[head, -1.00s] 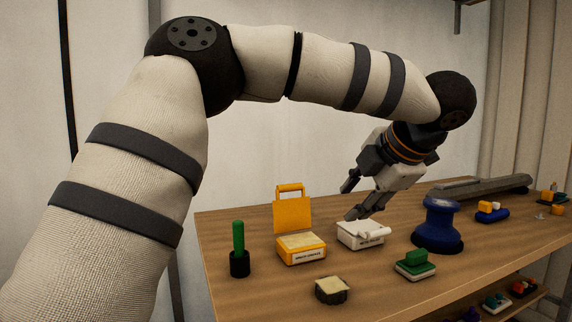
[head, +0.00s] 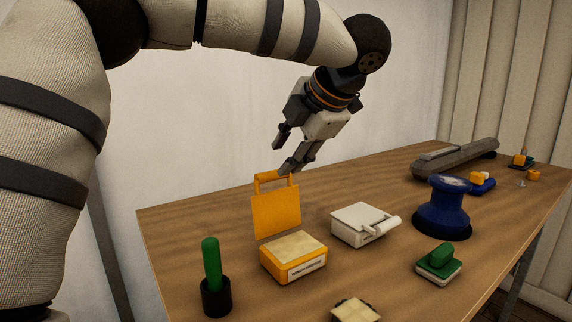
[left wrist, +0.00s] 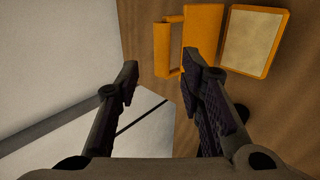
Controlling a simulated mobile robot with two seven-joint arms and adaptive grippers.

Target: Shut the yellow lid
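The yellow lid (head: 276,212) stands upright, open, at the back edge of its yellow box (head: 293,262), with a loop handle (head: 271,177) on top. The box has a pale top face and a label in front. My left gripper (head: 282,155) is open and empty, just above and near the lid's handle; I cannot tell if it touches. In the left wrist view the two fingers (left wrist: 165,85) are apart, with the yellow lid (left wrist: 203,38) beyond the right finger and the box (left wrist: 253,42) farther right. My right gripper is not in view.
A white box (head: 357,220) with a shut lid stands right of the yellow box. A green-handled tool in a black holder (head: 216,298) stands left. A blue spool (head: 442,212) and a green-topped block (head: 438,262) stand right. The wooden table (head: 190,220) is clear at back left.

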